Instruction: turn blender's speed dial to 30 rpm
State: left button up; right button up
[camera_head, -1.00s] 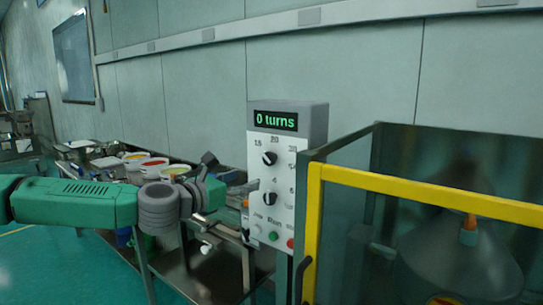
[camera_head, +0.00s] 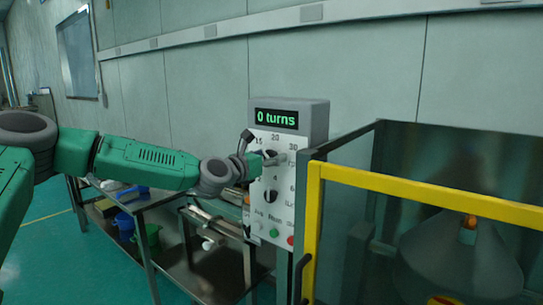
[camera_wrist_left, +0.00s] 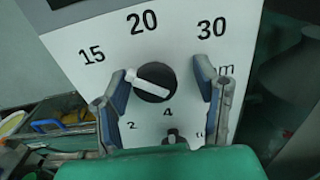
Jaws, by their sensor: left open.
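The white control box (camera_head: 270,215) has a display (camera_head: 276,119) reading "0 turns" in green. Its upper speed dial (camera_wrist_left: 152,83), marked 15, 20 and 30 rpm, is a black knob with a white bar. The bar is tilted, its upper left end toward the 15 side. My left gripper (camera_head: 254,160) is at this dial and partly hides it in the head view. In the left wrist view the open fingers (camera_wrist_left: 160,74) stand on either side of the knob, with gaps visible. The right gripper is not in view.
A lower dial (camera_head: 270,195) sits below, with a green button (camera_head: 274,233) and red button (camera_head: 290,240) under it. A yellow-framed guard (camera_head: 430,194) stands close on the right. A metal table (camera_head: 190,265) is below my left arm.

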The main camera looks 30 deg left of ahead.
pick_arm(q)
jog(key=shift+w+a, duration=0.1)
jog(key=shift+w, duration=0.25)
jog(key=shift+a+f, duration=0.1)
jog(key=shift+a, duration=0.35)
jog(key=shift+c, duration=1.3)
jog(key=c, duration=0.7)
jog(key=shift+c, duration=1.2)
jog(key=shift+d, duration=0.35)
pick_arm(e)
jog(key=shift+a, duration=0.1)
